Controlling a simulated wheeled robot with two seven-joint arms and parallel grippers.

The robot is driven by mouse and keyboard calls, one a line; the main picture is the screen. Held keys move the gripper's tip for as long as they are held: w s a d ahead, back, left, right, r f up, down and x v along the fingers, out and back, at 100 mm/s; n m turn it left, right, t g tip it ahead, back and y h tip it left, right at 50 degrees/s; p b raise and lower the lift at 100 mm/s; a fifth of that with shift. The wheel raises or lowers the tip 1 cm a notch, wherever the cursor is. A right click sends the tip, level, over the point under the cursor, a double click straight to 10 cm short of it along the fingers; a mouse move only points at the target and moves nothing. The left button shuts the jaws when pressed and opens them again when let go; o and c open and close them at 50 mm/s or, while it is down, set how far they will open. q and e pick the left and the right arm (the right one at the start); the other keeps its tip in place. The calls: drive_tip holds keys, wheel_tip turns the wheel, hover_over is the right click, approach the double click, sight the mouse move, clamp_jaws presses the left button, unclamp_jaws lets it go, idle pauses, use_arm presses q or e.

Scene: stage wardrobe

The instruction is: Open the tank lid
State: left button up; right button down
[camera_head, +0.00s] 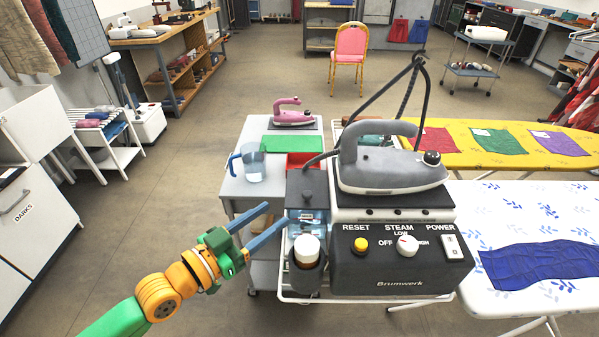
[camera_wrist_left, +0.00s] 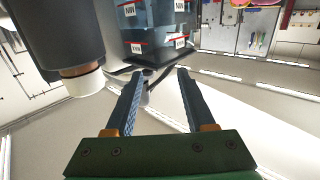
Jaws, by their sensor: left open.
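The water tank (camera_head: 309,223) is see-through and bluish, at the left side of the dark steam station (camera_head: 400,272). Its dark grey lid (camera_head: 307,186) has a small knob and lies shut on top. In the left wrist view the tank (camera_wrist_left: 150,20) appears upside down with its MIN labels, and the dark lid (camera_wrist_left: 160,53) lies beyond the fingertips. My left gripper (camera_head: 276,215) is open and empty, just left of the tank; I see no contact with the lid. In the left wrist view its fingers (camera_wrist_left: 156,78) are spread apart. My right gripper is not in view.
A white-capped bottle (camera_head: 307,250) in a dark holder stands in front of the tank. A grey iron (camera_head: 390,165) rests on the station to the right. A clear jug (camera_head: 253,163) and a pink iron (camera_head: 293,113) stand on the grey cart behind.

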sight(304, 196)
use_arm(q)
drive_tip(key=shift+m+h, duration=0.3)
drive_tip(key=shift+h, duration=0.2)
drive_tip(key=w+d, duration=0.1)
drive_tip(key=d, duration=0.1)
drive_tip(key=w+d+r+p, duration=0.1)
drive_tip(key=d, duration=0.1)
drive_tip(key=w+d+r, duration=0.1)
drive_tip(key=d, duration=0.1)
drive_tip(key=shift+r+p, duration=0.25)
drive_tip(key=shift+p, duration=0.05)
drive_tip(key=shift+w+d+f, duration=0.1)
drive_tip(key=shift+w+f, duration=0.1)
drive_tip(key=shift+w, duration=0.05)
drive_tip(key=shift+s, duration=0.15)
drive_tip(key=c, duration=0.4)
drive_tip(key=shift+r, duration=0.1)
clamp_jaws()
